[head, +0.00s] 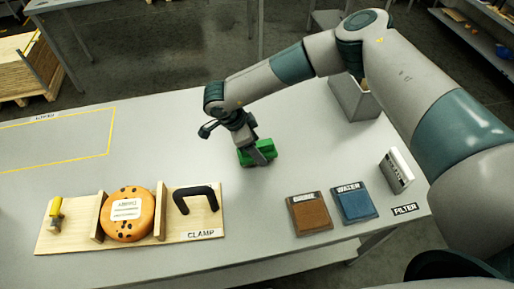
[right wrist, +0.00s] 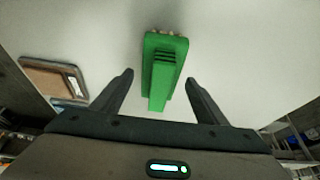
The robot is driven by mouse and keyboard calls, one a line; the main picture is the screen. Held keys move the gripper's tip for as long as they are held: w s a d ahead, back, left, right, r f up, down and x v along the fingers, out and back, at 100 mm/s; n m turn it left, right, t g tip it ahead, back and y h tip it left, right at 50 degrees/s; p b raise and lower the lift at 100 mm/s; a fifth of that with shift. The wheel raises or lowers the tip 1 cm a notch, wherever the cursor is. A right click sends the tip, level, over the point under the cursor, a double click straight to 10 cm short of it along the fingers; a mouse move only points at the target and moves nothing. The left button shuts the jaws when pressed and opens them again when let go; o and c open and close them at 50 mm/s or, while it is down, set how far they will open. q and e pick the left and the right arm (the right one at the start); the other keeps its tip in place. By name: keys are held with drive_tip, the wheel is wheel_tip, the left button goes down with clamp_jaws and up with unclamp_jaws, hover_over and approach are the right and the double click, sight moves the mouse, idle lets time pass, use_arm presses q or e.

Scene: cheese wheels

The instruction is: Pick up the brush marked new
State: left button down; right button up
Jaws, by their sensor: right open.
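A green brush (head: 264,147) lies on the grey table in the head view, partly hidden by my right gripper (head: 251,150). I cannot read any marking on it. In the right wrist view, the brush (right wrist: 163,68) has a ridged handle and pale bristles at its far end. The open fingers of the right gripper (right wrist: 160,80) stand on either side of the handle's near part, with gaps on both sides. I cannot tell its exact height above the table. My left gripper is not in view.
A wooden clamp board (head: 85,242) holds an orange cheese wheel (head: 128,214) and a black handle (head: 195,197). A grey bin (head: 352,98) stands behind. The table around the brush is clear.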

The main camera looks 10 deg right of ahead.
drive_tip(key=shift+d+f, duration=0.2)
drive_tip(key=shift+f, duration=0.2)
drive_tip(key=c, duration=1.3)
drive_tip(key=shift+o, duration=0.2)
drive_tip(key=shift+r, duration=0.1)
